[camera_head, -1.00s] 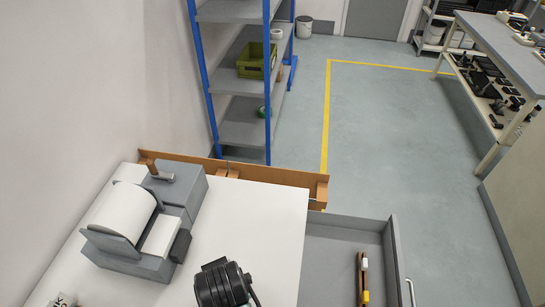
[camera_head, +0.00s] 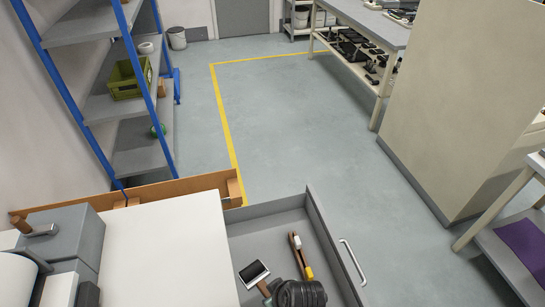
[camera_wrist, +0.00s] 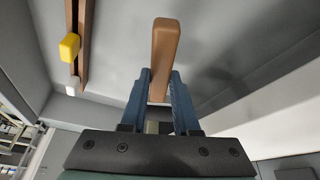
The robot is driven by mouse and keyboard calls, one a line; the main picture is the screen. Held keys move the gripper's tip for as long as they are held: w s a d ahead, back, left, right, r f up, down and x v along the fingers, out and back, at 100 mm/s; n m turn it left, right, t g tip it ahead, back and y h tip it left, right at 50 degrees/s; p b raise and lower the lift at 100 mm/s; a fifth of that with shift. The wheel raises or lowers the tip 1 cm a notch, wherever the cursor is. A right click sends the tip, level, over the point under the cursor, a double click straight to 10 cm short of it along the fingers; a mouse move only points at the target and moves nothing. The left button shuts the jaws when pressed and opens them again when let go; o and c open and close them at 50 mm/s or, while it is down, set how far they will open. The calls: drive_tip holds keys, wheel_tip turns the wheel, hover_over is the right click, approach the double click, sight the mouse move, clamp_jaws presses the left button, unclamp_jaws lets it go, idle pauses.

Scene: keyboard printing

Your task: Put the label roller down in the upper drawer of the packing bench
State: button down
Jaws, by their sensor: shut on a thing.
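The label roller has a brown wooden handle and a dark head with a pale edge. In the head view its head (camera_head: 254,273) shows over the open grey drawer (camera_head: 255,237) of the packing bench. In the wrist view, my gripper (camera_wrist: 160,78) has its blue fingers shut on the brown handle of the label roller (camera_wrist: 163,55). I cannot tell whether the roller touches the drawer floor.
A brown wooden tool (camera_head: 300,254) with white and yellow parts lies in the drawer, to the roller's right; it also shows in the wrist view (camera_wrist: 80,45). The white bench top (camera_head: 165,245) is left of the drawer. A grey label machine (camera_head: 65,237) stands on it.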

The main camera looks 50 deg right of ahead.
drive_tip(key=shift+f+b, duration=0.4)
drive_tip(key=shift+f, duration=3.15)
drive_tip(key=shift+f, duration=0.1)
drive_tip(key=c, duration=0.7)
unclamp_jaws()
drive_tip(key=shift+o, duration=0.2)
drive_tip(key=p+v, duration=0.1)
drive_tip(key=v, duration=1.1)
drive_tip(key=shift+p, duration=0.35)
